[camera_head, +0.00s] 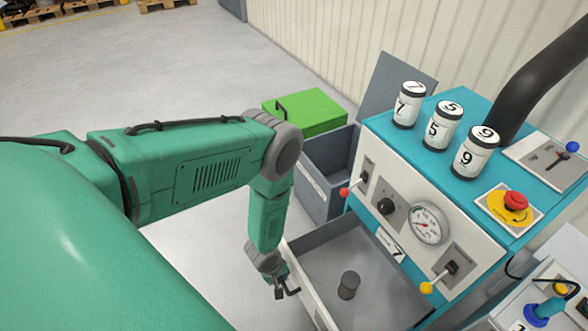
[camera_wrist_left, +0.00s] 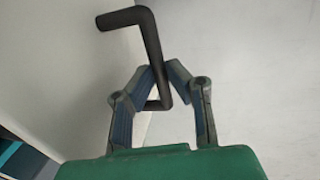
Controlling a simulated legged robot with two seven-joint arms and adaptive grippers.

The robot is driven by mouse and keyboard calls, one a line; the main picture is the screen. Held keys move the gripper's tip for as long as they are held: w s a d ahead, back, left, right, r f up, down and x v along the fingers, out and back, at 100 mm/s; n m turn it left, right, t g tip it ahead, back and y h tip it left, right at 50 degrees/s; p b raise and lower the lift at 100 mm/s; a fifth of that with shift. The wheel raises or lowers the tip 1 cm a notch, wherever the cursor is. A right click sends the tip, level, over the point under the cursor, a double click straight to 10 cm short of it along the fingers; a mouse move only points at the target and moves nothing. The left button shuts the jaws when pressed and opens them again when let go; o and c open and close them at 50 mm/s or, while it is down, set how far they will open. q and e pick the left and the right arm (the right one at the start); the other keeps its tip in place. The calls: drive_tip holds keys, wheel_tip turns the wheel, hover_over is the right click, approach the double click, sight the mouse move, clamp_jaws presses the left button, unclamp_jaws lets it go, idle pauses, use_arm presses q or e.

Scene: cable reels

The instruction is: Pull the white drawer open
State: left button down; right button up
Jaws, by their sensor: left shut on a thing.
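The white drawer (camera_head: 313,291) under the teal machine stands pulled out, with its grey inside showing. A dark cylinder (camera_head: 349,285) stands in it. My left gripper (camera_head: 279,287) is at the outer side of the drawer front, at its dark handle (camera_head: 291,292). In the left wrist view the fingers (camera_wrist_left: 163,75) are shut on the bent black handle (camera_wrist_left: 151,45), with the pale drawer front (camera_wrist_left: 70,65) to the left. My right gripper is not in view.
The teal machine (camera_head: 468,207) carries numbered canisters (camera_head: 440,126), levers, a gauge (camera_head: 429,224) and a red stop button (camera_head: 515,201). A grey bin (camera_head: 325,170) and a green box (camera_head: 312,112) stand behind the drawer.

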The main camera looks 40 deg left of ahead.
use_arm(q)
drive_tip(key=shift+s, duration=0.15)
drive_tip(key=c, duration=1.6)
unclamp_jaws()
drive_tip(key=shift+r, duration=0.1)
drive_tip(key=shift+r, duration=0.3)
drive_tip(key=r, duration=0.3)
drive_tip(key=s+r, duration=0.1)
drive_tip(key=r, duration=0.3)
drive_tip(key=s+a+r, duration=0.1)
drive_tip(key=r, duration=0.2)
drive_tip(key=shift+r, duration=0.4)
drive_tip(key=shift+d, duration=0.1)
